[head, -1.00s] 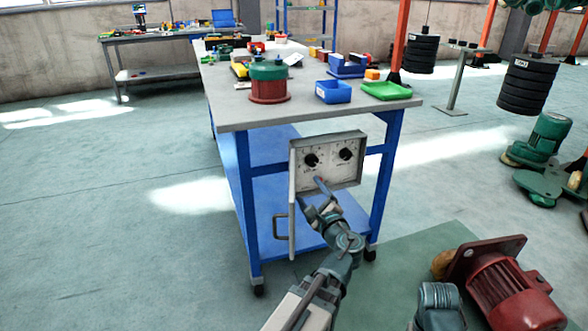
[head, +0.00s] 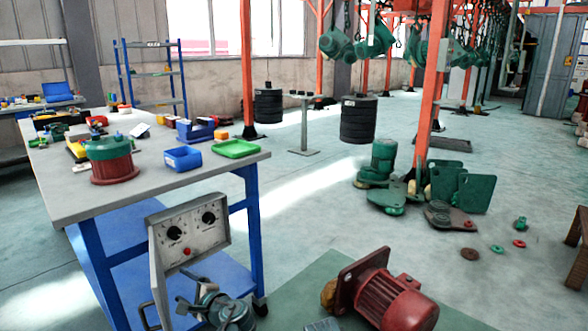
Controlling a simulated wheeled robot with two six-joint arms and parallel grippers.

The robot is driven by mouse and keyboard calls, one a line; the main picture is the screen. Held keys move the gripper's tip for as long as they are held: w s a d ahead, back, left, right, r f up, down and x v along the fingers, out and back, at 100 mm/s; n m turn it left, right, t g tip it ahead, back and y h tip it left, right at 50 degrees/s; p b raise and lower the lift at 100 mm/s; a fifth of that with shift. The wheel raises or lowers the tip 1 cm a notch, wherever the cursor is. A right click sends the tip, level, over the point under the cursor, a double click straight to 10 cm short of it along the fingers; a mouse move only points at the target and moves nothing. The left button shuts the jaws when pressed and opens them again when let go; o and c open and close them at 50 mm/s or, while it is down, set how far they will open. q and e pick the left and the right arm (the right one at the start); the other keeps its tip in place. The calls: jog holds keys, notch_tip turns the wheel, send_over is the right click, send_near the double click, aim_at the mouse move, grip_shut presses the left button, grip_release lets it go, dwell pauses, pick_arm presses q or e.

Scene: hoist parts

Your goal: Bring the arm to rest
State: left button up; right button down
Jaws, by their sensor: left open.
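My left gripper (head: 187,290) shows at the bottom left of the head view, in front of the lower part of the grey control box (head: 188,235). Its jaws are open, and I see nothing between them. The box has two black knobs, a small red button below them and a handle at its left side. It is at the front of the blue-legged workbench (head: 215,170). Whether the gripper touches the box, I cannot tell. My right gripper is not in view.
A red motor (head: 395,298) lies on the floor mat at the bottom centre. On the bench are a green-and-red part (head: 112,160), a blue bin (head: 183,158) and a green tray (head: 236,149). Black weights (head: 358,120) hang behind.

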pick_arm(q)
jog(key=s+d+f+n+g+h+p, duration=0.1)
jog(key=s+d+f+n+g+h, duration=0.3)
jog(key=d, duration=0.4)
jog(key=s+d+f+n+g+h, duration=0.2)
jog(key=s+d+f+h, duration=0.1)
jog(key=s+d+f, duration=0.4)
jog(key=s+d+f+n+g+h+p, duration=0.1)
jog(key=s+d+f+n+g+h, duration=0.3)
jog(key=d, duration=0.5)
notch_tip(320, 180, up, 38)
jog(key=s+m+p, duration=0.1)
jog(key=p, duration=3.7)
jog(key=shift+s+d, duration=0.35)
jog(key=shift+d, duration=0.05)
